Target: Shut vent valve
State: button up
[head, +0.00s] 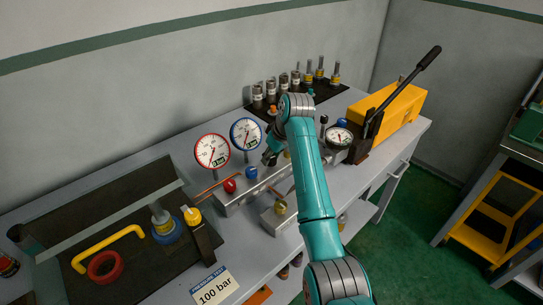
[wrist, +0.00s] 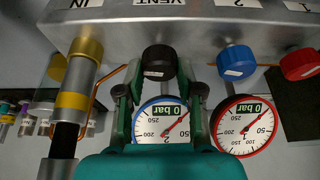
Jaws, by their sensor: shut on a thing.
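The black vent valve knob (wrist: 159,62) sits on the metal manifold (wrist: 200,18) under the VENT label in the wrist view, with a small white tag on it. My gripper (wrist: 160,85) has its two fingers on either side of this knob and is shut on it. In the head view my gripper (head: 272,156) is at the manifold, just right of the blue knob (head: 251,173), and hides the vent knob. The blue-rimmed gauge (wrist: 165,122) shows between the fingers and reads 0 bar.
A red-rimmed gauge (wrist: 243,125), also 0 bar, and a red knob (wrist: 300,64) are beside it. A yellow-collared fitting (wrist: 76,90) with a black hose is at left under IN. A yellow hand pump (head: 388,108) stands at the bench's right end.

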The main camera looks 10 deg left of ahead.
jog(key=m+t+h, duration=0.1)
jog(key=m, duration=0.3)
jog(key=shift+s+a, duration=0.1)
jog(key=m+h, duration=0.1)
jog(key=m, duration=0.3)
jog(key=shift+h, duration=0.4)
jog(key=m, duration=0.2)
jog(key=m+h, duration=0.1)
jog(key=m, duration=0.1)
jog(key=shift+t+h, duration=0.3)
jog(key=shift+m+h, duration=0.6)
jog(key=shift+m, duration=1.2)
jog(key=o, duration=1.1)
jog(key=shift+o, duration=0.2)
